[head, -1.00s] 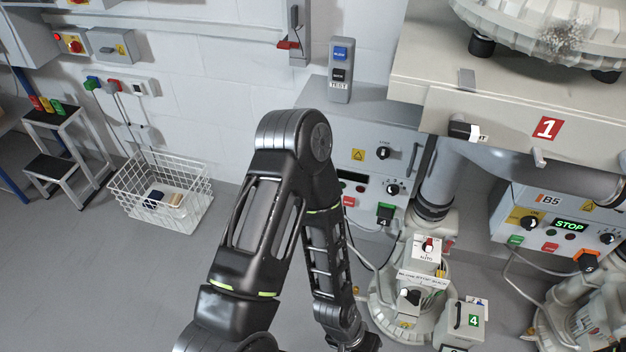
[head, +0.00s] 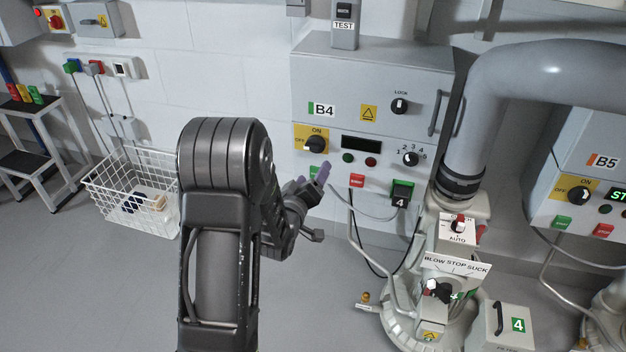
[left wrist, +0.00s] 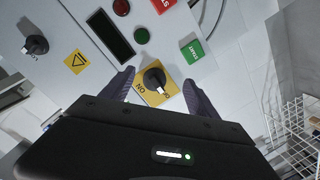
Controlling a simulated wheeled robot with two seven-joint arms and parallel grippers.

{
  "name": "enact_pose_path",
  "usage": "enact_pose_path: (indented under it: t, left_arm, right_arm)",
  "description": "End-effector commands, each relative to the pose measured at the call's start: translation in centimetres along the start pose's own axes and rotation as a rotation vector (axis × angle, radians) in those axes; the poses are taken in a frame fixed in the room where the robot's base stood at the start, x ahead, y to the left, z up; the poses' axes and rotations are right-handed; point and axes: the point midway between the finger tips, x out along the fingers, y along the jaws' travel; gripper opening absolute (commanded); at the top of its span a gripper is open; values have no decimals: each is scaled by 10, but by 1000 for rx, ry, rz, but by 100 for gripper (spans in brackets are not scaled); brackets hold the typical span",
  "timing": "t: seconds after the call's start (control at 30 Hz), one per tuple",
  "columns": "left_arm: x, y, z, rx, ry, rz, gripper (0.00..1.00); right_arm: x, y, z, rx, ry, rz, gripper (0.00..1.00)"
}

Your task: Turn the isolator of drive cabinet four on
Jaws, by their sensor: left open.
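Drive cabinet four is the grey cabinet (head: 375,75) marked B4 in the head view. Its isolator (head: 316,144) is a black rotary knob on a yellow plate with ON and OFF labels. The cabinet's display (head: 361,144) is dark. My left gripper (head: 311,180) is open just below and in front of the isolator. In the left wrist view the isolator knob (left wrist: 154,79) shows between the two open fingers (left wrist: 159,80), with no visible contact. Its white mark points toward the label side, seemingly nearer OFF. My right gripper is not in view.
A green button (head: 316,172), partly behind my fingers, and a red button (head: 357,181) sit below the isolator. A lock knob (head: 399,106) and a selector (head: 411,159) are to the right. Cabinet B5 (head: 590,160) stands farther right. A wire basket (head: 130,190) is on the floor at left.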

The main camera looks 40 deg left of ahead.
Motion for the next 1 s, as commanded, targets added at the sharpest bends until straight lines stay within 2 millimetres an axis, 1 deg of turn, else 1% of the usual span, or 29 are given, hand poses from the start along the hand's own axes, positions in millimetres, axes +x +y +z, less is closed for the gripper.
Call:
enact_pose_path:
  t: [0.03, 0.1, 0.2, 0.5, 0.63, 0.77, 1.0]
  left_arm:
    - [3, -7, -6, -15, 40, 24, 69]
    - [4, -6, -20, -31, 77, 48, 69]
    - [4, -4, -29, -42, 98, 62, 69]
    - [4, -3, -30, -42, 97, 61, 69]
    - [8, -3, -30, -41, 96, 61, 69]
    - [22, -2, -30, -39, 96, 63, 69]
    - [59, 0, -34, -38, 97, 63, 69]
  right_arm:
    - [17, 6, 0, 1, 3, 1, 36]
    - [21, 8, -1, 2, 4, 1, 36]
    - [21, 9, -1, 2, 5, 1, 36]
    - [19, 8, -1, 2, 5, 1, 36]
    - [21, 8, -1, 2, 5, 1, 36]
    - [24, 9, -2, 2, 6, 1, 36]
    - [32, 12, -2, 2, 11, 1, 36]
